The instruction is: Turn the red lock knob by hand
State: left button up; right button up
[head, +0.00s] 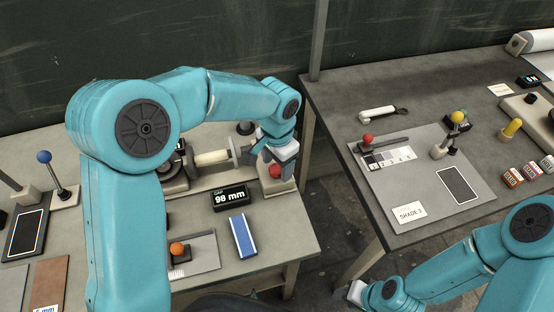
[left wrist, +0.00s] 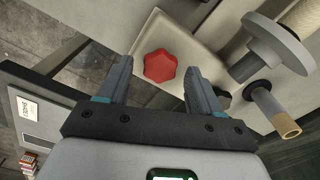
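The red lock knob (left wrist: 160,66) is a lobed knob on a pale block, and it shows in full in the left wrist view. In the head view the red knob (head: 275,171) is partly covered by my left gripper (head: 282,158). In the left wrist view my left gripper (left wrist: 159,85) is open, with one finger on each side of the knob in the picture. Gaps show between the fingers and the knob. I cannot tell how far the fingertips are from it in depth. My right gripper (head: 350,293) is low in the head view, and its fingers are not clear.
A pale roller (head: 212,157) lies beside the knob. A "98 mm" display (head: 230,198) and a blue block (head: 242,236) sit in front. A gap separates this table from the right table, which holds a shade board (head: 470,215) and a wrench (head: 383,113).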

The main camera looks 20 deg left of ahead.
pick_arm(q)
notch_tip(320, 180, up, 6)
jog(key=p, duration=0.4)
jog(key=shift+p, duration=0.35)
jog(key=shift+r, duration=0.1)
notch_tip(320, 180, up, 16)
jog(key=shift+b, duration=0.3)
jog(key=shift+s, duration=0.2)
